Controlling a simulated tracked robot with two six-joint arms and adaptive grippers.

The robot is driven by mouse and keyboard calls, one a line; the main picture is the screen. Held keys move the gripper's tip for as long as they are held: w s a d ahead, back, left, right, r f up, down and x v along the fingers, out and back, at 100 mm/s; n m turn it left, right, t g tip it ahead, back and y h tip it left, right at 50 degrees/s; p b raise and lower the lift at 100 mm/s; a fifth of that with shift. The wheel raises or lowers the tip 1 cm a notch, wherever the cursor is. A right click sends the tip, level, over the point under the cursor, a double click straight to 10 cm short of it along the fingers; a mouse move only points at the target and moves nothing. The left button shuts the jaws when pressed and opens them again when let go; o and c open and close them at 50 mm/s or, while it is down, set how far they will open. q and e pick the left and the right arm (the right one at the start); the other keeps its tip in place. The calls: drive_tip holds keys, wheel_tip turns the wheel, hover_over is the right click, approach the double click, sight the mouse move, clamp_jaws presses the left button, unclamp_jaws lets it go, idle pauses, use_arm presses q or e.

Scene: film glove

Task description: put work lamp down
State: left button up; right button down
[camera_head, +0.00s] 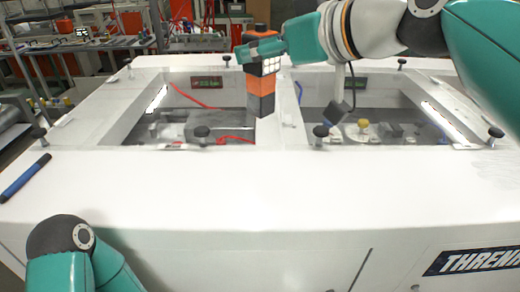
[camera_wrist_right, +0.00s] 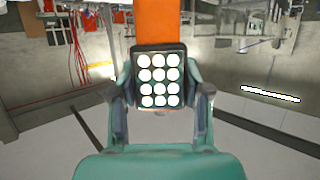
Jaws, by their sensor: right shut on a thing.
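The work lamp (camera_head: 261,92) is an upright block with orange and black sections and a small panel of white LEDs. My right gripper (camera_head: 262,50) comes in from the right and is shut on its upper part. The lamp's lower end overlaps the white divider between the two wells; I cannot tell if it touches. In the right wrist view the LED panel (camera_wrist_right: 159,80) sits between my two fingers (camera_wrist_right: 160,100), with an orange section (camera_wrist_right: 156,22) above it. My left arm shows at the lower left, but its gripper is outside the picture.
The white machine top (camera_head: 200,185) has two glazed wells with black knobs around them. A dark blue pen-like object (camera_head: 25,177) lies at the left edge. The front white surface is clear.

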wheel_tip(320, 180, down, 16)
drive_tip(key=b, duration=0.3)
drive_tip(key=shift+a+f+b, duration=0.25)
drive_tip(key=shift+a+b, duration=0.05)
drive_tip(key=c, duration=0.5)
unclamp_jaws()
drive_tip(key=shift+c, duration=0.2)
drive_tip(key=shift+s, duration=0.1)
drive_tip(key=b+v, duration=0.2)
drive_tip(key=v, duration=1)
